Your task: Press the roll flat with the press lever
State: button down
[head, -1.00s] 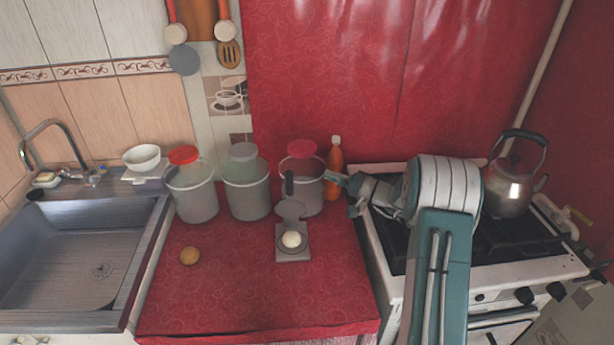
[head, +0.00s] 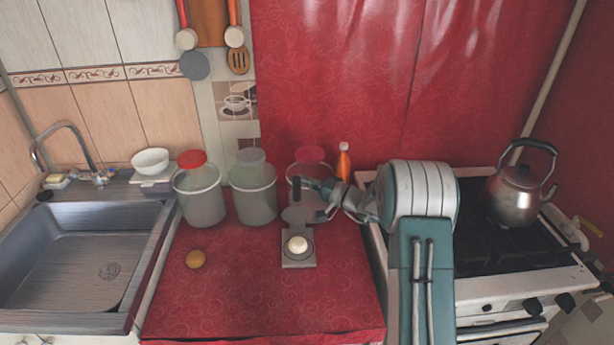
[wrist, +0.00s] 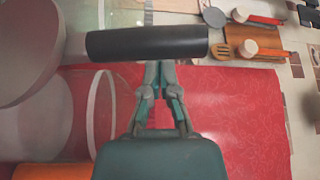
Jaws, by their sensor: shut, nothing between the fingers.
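The press (head: 285,262) stands on the red counter with its round top plate (head: 298,215) raised behind its base. The pale round roll (head: 297,245) sits on the base, still domed. The black lever handle (head: 296,188) stands up at the back; in the wrist view the handle (wrist: 147,43) lies across the picture just beyond the fingertips. My gripper (head: 318,187) is right beside the handle on its right. In the wrist view my gripper (wrist: 158,68) is shut and empty, its tips together. I cannot tell whether they touch the handle.
Several lidded tubs, such as the red-lidded one (head: 201,197), line the counter's back. An orange bottle (head: 343,162) stands behind my gripper. The stove with a kettle (head: 516,195) is right, the sink (head: 85,260) left. The front counter is clear.

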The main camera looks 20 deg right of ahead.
jog(key=shift+s, duration=0.25)
